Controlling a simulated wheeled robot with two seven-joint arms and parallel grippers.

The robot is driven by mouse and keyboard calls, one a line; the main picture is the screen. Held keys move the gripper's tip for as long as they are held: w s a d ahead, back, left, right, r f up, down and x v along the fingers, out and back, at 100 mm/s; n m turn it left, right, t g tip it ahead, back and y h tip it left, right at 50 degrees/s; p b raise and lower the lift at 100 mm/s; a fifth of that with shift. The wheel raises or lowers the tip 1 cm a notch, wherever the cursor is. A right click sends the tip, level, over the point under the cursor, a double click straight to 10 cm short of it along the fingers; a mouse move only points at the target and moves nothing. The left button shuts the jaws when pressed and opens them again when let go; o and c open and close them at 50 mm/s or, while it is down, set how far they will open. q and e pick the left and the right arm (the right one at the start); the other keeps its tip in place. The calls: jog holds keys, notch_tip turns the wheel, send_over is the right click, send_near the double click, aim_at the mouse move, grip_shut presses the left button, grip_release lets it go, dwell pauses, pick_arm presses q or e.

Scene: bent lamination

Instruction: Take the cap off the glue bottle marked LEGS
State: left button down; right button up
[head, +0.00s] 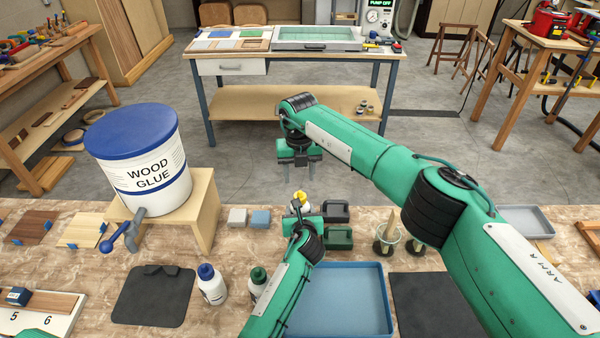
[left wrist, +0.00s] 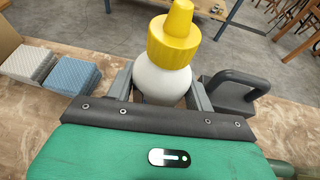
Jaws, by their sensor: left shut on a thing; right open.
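A white glue bottle (left wrist: 162,82) with a yellow cap (left wrist: 173,38) stands upright between the fingers of my left gripper (left wrist: 160,88), which is shut on its body. The cap is on the bottle and clear of the fingers. In the head view the yellow cap (head: 300,197) shows just beyond my left wrist, which hides most of the bottle. No LEGS marking is visible on it. My right gripper (head: 299,173) is open and empty, with its fingers pointing down, apparently above and beyond the cap. Blue-capped (head: 211,286) and green-capped (head: 258,281) bottles stand nearer; their labels are unreadable.
A wood glue bucket (head: 137,160) sits on a wooden stand (head: 203,206) at left. Grey and blue blocks (head: 260,218) lie left of the held bottle. Dark handled holders (head: 338,236) stand close on its right. A blue tray (head: 340,300) and dark mat (head: 153,297) lie nearer.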

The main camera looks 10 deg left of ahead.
aim_at(300, 191)
jog(key=m, duration=1.4)
jog(key=shift+m, duration=0.3)
jog(key=m, duration=1.3)
jog(key=shift+d, duration=0.1)
jog(key=shift+f+m, duration=0.3)
jog(key=shift+m, duration=0.2)
notch_tip(300, 191, down, 7)
jog(key=shift+f, duration=0.2)
